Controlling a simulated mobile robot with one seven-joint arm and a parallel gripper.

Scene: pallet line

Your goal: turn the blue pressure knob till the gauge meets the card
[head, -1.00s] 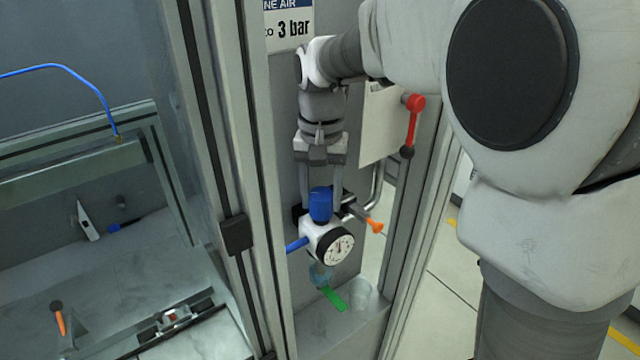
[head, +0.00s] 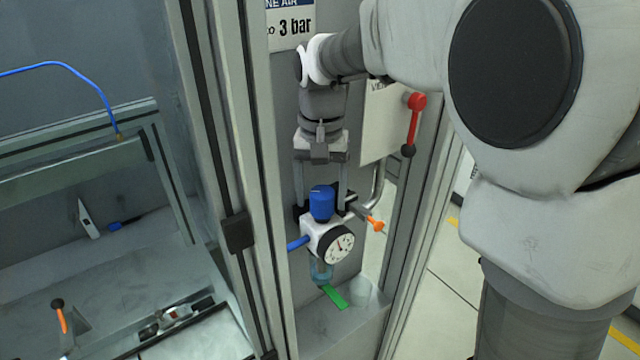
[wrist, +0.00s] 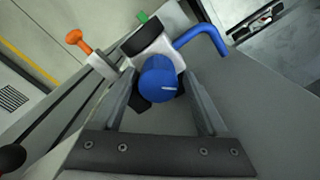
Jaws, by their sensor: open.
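The blue pressure knob (head: 321,204) stands on top of the white regulator body (head: 313,231). The round gauge (head: 339,247) is on the regulator's front, with a white dial and a dark needle too small to read. The card (head: 291,27) above shows "3 bar" and is cut off by the picture's top edge. My gripper (head: 321,207) points down with its fingers apart, one on each side of the knob. In the wrist view the knob (wrist: 158,79) shows a pale line on its top and lies between the open fingers, with gaps at both sides.
An orange-tipped valve handle (head: 375,224) sticks out right of the regulator. A red lever (head: 414,124) is on the post at right.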

